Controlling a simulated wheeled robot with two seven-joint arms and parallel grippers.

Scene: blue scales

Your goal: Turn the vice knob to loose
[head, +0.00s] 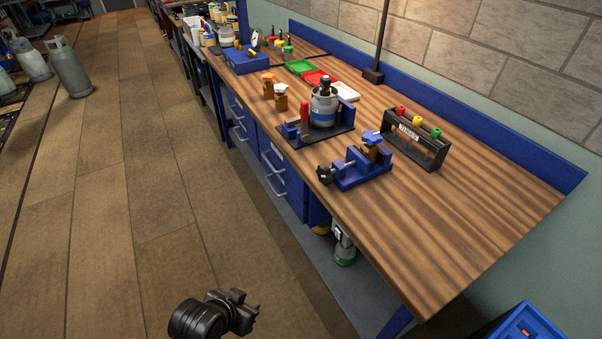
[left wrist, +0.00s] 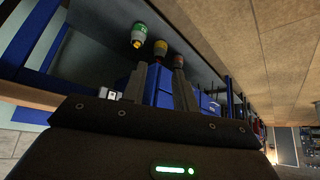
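The blue vice (head: 352,182) sits near the front edge of the wooden workbench (head: 455,225). Its black knob (head: 325,173) is on the left end, close to the bench edge. A brass-coloured piece with a blue top (head: 370,147) is at the vice jaws; whether it is clamped I cannot tell. My left gripper (head: 252,312) is low over the floor in front of the bench, well apart from the vice. In the left wrist view its two fingers (left wrist: 160,88) stand apart with nothing visible between them. The vice is not clearly seen there. My right gripper is out of view.
A grey cylinder (head: 324,108) stands on a black-and-blue stand behind the vice. A black rack (head: 414,150) with red, yellow and green tops is to its right. Drawers with handles (head: 272,172) line the bench front.

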